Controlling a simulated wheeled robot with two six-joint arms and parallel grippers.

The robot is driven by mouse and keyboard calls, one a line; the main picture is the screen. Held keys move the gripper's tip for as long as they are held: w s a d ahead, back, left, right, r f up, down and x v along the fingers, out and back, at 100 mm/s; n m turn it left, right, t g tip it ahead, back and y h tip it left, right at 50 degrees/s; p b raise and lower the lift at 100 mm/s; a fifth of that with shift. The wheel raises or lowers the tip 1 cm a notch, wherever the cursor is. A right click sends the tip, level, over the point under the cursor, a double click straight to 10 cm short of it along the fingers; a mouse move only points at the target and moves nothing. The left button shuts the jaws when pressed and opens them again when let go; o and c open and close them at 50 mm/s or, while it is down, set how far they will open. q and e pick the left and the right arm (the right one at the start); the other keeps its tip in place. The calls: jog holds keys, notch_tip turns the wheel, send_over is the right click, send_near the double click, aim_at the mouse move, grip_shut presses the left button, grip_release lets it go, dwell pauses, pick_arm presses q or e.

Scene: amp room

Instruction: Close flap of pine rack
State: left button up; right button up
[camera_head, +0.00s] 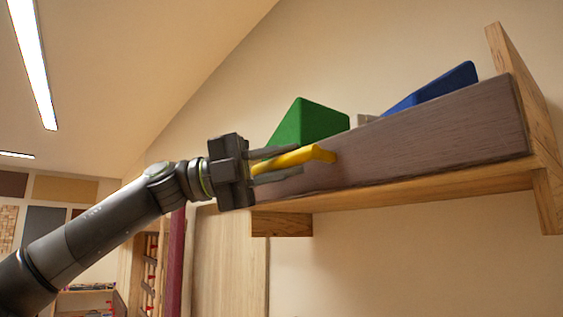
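The pine rack (546,140) is a light wooden wall shelf at the upper right, seen from below. Its flap (440,132) is a long grey-brown board along the front, standing up from the shelf bottom at a slant. A yellow handle (318,154) sticks out of the flap near its left end. My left gripper (300,161) is at that end, with one finger above the handle and one below it. The fingers are apart; whether they touch the handle is not clear. My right gripper is not in view.
A green block (309,122) and a blue block (436,85) show above the flap, their lower parts hidden. A small light piece (366,119) sits between them. A pale wooden panel (230,262) stands below the rack. Wall bars and shelves are farther back left.

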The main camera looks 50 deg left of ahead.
pick_arm(q)
jog(key=o, duration=0.3)
jog(key=shift+o, duration=0.2)
jog(key=shift+s+a+f+b, duration=0.2)
jog(key=shift+a+b, duration=0.05)
jog(key=shift+b, duration=0.15)
jog(key=b+v, duration=0.4)
jog(key=v, duration=0.2)
jog(key=shift+a+f, duration=0.1)
jog(key=b, duration=0.2)
send_near(273, 167)
jog(key=r+v, duration=0.1)
jog(key=v, duration=0.5)
jog(key=shift+f, duration=0.3)
